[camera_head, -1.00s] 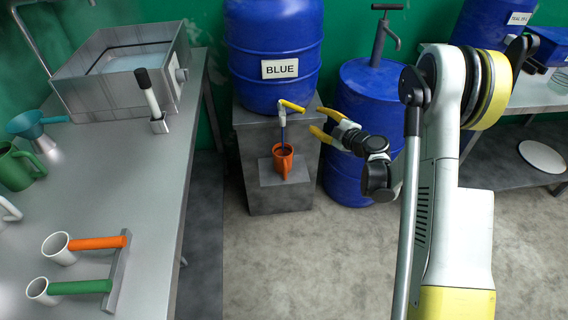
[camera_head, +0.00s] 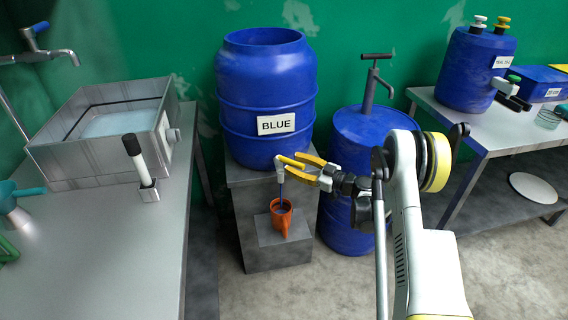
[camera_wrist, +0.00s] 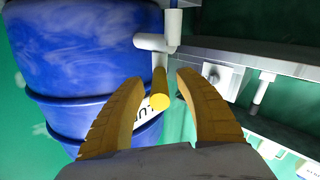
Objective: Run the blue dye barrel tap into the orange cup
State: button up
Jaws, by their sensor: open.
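The blue barrel (camera_head: 262,90), labelled BLUE, stands on a grey stand. Its white tap (camera_head: 281,162) has a yellow handle (camera_head: 291,161) pointing right, and a thin blue stream runs down from the spout. The orange cup (camera_head: 281,224) stands upright on the stand's lower step, beneath the spout. My gripper (camera_head: 301,168) is open at the tap, to its right. In the wrist view, the yellow handle (camera_wrist: 160,90) shows between my two spread fingers (camera_wrist: 160,80), with small gaps on both sides. The inside of the cup is mostly hidden.
A second blue drum (camera_head: 350,235) with a hand pump stands right of the stand, close behind my arm. A metal bench (camera_head: 120,240) with a basin (camera_head: 75,165) is on the left.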

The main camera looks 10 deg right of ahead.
aim_at(282, 159)
jog(key=shift+b+x, duration=0.45)
jog(key=shift+x, duration=1.55)
grip_shut()
